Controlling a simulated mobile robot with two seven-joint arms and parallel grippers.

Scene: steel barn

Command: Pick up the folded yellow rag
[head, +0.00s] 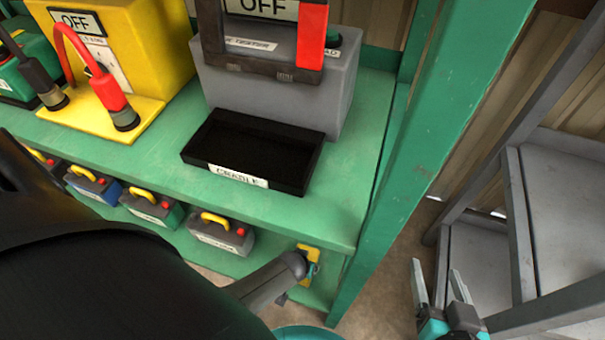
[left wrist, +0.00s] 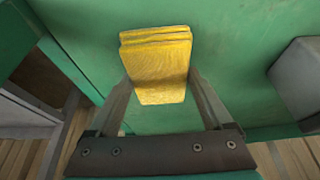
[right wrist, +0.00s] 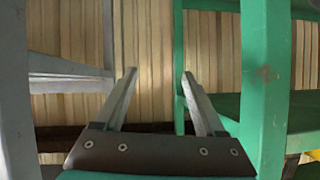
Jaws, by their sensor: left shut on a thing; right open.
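The folded yellow rag (left wrist: 157,60) lies between the fingers of my left gripper (left wrist: 158,84) in the left wrist view, with a green surface behind it. My left gripper is shut on it. In the head view a small yellow patch, likely the rag (head: 308,256), shows at the front right corner of the green lower shelf, partly hidden by my grey left wrist. My right gripper (head: 437,272) is open and empty at the lower right, off the green bench; it also shows empty in the right wrist view (right wrist: 157,76).
The green bench (head: 330,210) carries a black cradle tray (head: 250,150), a grey tester (head: 270,85) and a yellow box with cables (head: 140,45). Several small yellow-handled units (head: 225,235) sit on the lower shelf. A green post (head: 430,150) and grey shelving (head: 570,190) stand at right.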

